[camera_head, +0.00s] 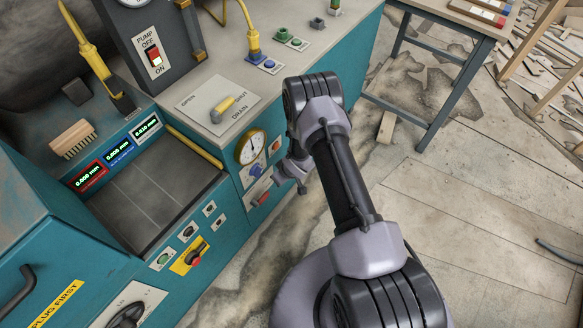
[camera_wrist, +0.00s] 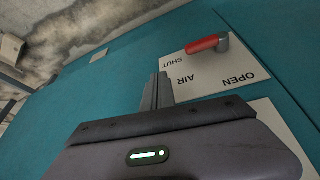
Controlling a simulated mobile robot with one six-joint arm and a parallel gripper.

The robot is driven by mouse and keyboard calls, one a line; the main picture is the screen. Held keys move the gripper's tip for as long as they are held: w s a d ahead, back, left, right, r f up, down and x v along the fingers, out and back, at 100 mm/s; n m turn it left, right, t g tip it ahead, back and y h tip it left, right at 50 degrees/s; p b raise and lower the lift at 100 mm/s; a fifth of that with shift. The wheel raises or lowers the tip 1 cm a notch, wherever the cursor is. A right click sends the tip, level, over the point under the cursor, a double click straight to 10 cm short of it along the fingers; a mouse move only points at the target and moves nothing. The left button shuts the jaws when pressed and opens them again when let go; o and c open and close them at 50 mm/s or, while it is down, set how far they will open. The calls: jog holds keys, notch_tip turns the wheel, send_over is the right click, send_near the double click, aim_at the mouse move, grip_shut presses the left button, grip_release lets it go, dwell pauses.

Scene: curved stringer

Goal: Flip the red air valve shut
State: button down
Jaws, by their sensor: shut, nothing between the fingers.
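The red air valve handle (camera_wrist: 206,43) sits on a pale plate (camera_wrist: 210,76) marked SHUT, AIR and OPEN, upside down in the wrist view. The handle's tip points left, on the side of the SHUT label; its pivot is at the right. My gripper (camera_wrist: 158,88) is shut and empty, with its fingers just left of the plate and apart from the handle in the picture. In the head view the red handle (camera_head: 262,199) shows low on the teal cabinet's front. My gripper (camera_head: 277,181) is close above and right of it there.
A round gauge (camera_head: 250,147) and a blue knob (camera_head: 255,170) sit close by on the teal front. A drain lever (camera_head: 222,108) and pump switch (camera_head: 153,56) are above. The floor (camera_head: 480,200) to the right is mostly open, with a table (camera_head: 460,25) behind.

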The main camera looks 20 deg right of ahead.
jog(key=d, duration=0.1)
jog(key=d+r, duration=0.1)
jog(key=w+d+r+p, duration=0.1)
jog(key=d, duration=0.1)
jog(key=shift+d+r, duration=0.1)
